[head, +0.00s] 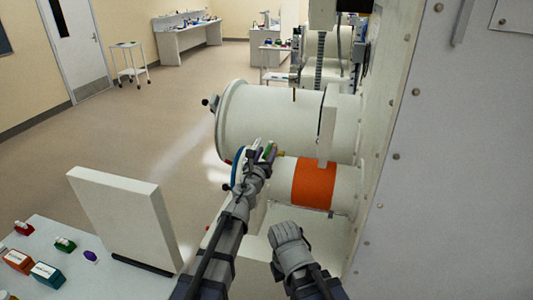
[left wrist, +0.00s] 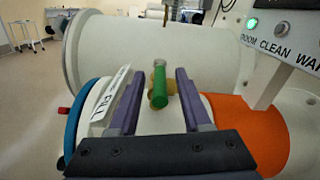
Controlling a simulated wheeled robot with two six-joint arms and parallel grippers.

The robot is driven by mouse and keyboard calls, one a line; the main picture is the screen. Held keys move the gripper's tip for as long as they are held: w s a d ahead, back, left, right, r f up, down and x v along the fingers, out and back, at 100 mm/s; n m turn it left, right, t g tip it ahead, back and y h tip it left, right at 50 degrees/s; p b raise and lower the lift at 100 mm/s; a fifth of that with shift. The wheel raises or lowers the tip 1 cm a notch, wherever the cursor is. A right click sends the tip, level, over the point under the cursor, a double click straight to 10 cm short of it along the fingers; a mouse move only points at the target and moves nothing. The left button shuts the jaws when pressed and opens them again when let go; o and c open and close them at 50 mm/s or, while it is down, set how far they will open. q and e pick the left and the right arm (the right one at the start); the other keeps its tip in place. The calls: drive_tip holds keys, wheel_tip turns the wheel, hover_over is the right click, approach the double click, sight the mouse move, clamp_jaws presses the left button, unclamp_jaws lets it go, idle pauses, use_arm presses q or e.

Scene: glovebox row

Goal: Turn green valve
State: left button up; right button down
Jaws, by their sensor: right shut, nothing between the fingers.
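The green valve is a green handle (left wrist: 159,88) on a tan, brass-like fitting, on top of the smaller white cylinder. In the left wrist view it stands upright in the picture between my two purple fingers, with a gap on each side. My left gripper (left wrist: 158,82) is open and holds nothing; it also shows in the head view (head: 263,150), over the smaller cylinder, where it partly covers the handle. My right gripper (head: 285,232) is shut and empty, lower in the head view, in front of the smaller cylinder.
A large white cylinder (head: 265,120) lies behind the valve. An orange band (head: 315,183) wraps the smaller cylinder. A white panel wall (head: 450,150) closes off the right. A white upright board (head: 122,215) and a table with small boxes (head: 45,272) stand at left.

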use_arm(q)
clamp_jaws()
idle(1.3)
